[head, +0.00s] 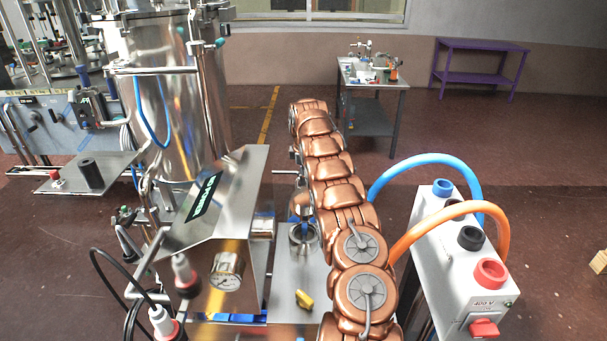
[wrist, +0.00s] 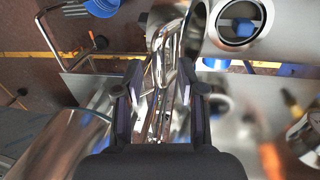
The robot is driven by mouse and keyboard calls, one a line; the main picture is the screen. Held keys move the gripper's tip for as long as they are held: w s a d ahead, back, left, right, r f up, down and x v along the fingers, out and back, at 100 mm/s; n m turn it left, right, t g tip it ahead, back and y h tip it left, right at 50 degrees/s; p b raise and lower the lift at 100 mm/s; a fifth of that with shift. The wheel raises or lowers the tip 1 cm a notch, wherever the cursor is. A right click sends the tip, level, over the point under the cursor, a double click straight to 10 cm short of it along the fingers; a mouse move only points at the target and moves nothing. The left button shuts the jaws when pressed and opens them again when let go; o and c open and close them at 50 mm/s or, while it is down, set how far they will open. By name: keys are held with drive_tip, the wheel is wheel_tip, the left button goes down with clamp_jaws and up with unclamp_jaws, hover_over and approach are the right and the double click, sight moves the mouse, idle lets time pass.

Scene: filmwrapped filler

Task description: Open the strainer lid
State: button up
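My gripper (wrist: 163,98) shows in the wrist view with its two dark fingers spread apart. Bent shiny steel bars (wrist: 168,50) lie ahead of and between the fingers; I see no clear contact, and the fingers are not closed on them. Beyond them at the top right is a steel cylinder with a round opening (wrist: 240,22) and blue inside. In the head view a small round steel fitting (head: 303,236) stands on the steel plate. I cannot tell for certain which part is the strainer lid. My gripper cannot be made out in the head view.
A tall steel tank (head: 170,100) and a steel box with a gauge (head: 226,271) stand on the left. A yellow knob (head: 304,299) sits low on the plate. A white 400 V unit (head: 455,250) with blue and orange hoses is at right.

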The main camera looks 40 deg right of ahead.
drive_tip(key=shift+c, duration=0.2)
clamp_jaws()
idle(0.5)
